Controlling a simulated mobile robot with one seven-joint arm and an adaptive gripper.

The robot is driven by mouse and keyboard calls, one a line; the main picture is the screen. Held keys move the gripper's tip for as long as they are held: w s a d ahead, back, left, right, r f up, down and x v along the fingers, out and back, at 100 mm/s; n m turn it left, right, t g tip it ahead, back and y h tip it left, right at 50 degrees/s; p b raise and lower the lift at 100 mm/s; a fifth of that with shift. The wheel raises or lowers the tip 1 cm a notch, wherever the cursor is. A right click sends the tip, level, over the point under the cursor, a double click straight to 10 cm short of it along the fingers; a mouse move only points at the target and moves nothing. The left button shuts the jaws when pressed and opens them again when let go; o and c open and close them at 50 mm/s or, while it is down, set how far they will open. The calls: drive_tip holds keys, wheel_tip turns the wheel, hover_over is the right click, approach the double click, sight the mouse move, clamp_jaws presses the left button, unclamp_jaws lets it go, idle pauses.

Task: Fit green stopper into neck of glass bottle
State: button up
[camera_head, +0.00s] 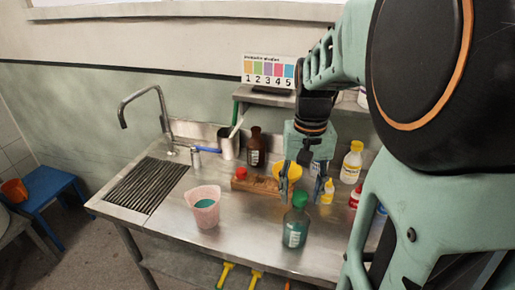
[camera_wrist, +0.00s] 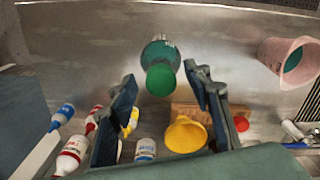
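The glass bottle (camera_head: 295,232), greenish with a white label, stands upright near the front edge of the steel counter. The green stopper (camera_head: 300,198) sits at the top of its neck; I cannot tell how deep it is in. In the wrist view the green stopper (camera_wrist: 160,80) covers the neck, with the glass bottle (camera_wrist: 159,52) behind it. My gripper (camera_head: 302,188) is open and points down, just above and behind the stopper. In the wrist view my gripper (camera_wrist: 162,88) shows its fingers spread to either side of the stopper, with gaps and nothing held.
A wooden block (camera_head: 258,187) with a red stopper (camera_head: 241,172) and a yellow funnel (camera_head: 293,170) are behind the bottle. A pink beaker (camera_head: 203,218) stands left. A brown bottle (camera_head: 256,147) stands behind, and a yellow-capped white bottle (camera_head: 351,165) is right. Counter between beaker and bottle is clear.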

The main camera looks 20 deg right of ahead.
wheel_tip(320, 180, up, 12)
idle(0.7)
